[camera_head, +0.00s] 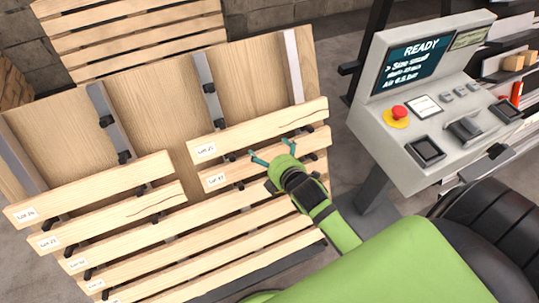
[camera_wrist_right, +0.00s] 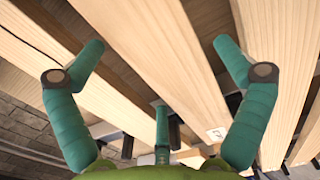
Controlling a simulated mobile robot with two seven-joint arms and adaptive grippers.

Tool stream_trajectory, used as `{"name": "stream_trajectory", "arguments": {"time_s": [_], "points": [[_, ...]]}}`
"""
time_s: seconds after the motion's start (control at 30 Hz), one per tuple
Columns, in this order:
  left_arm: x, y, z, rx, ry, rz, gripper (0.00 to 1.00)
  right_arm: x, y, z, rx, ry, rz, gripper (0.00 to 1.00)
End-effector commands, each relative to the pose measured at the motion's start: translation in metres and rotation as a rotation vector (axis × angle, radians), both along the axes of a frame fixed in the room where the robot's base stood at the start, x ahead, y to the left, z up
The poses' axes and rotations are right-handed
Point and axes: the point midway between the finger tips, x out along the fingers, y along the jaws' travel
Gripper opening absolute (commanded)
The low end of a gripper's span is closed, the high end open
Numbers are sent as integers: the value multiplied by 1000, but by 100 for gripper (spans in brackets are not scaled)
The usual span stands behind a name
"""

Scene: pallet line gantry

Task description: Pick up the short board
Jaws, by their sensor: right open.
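Several pale wooden boards with small labels lie on a slanted rack in the head view. Shorter ones include an upper right board (camera_head: 260,130), the board just below it (camera_head: 313,143), and two at the left, an upper one (camera_head: 95,187) and a lower one (camera_head: 110,216). I cannot tell which is the short board. My right gripper (camera_head: 273,152) is open over the lower right board, its teal fingertips near that board's upper edge. In the right wrist view, a labelled board (camera_wrist_right: 165,55) runs between the spread fingers. Contact cannot be told. My left gripper is not in view.
Longer boards (camera_head: 215,243) lie lower on the rack, with dark clips around them. A grey control console (camera_head: 425,130) with a screen and red button stands at the right. Another slatted stack (camera_head: 135,30) stands behind.

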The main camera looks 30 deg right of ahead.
Motion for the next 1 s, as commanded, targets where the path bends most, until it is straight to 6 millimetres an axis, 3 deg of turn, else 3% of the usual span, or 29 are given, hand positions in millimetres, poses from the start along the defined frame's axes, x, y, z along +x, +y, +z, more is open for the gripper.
{"name": "stream_trajectory", "arguments": {"time_s": [0.13,0.43,0.57,0.6,1.0], "points": [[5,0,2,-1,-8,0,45,15,-1,-8,2,0,-1,100],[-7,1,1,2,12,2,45,18,-1,-10,2,0,-1,100],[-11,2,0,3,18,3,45,18,-1,-10,2,1,-1,48],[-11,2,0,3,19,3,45,18,-1,-10,2,1,-1,40],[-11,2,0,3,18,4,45,17,-1,-8,1,-1,0,40]]}}
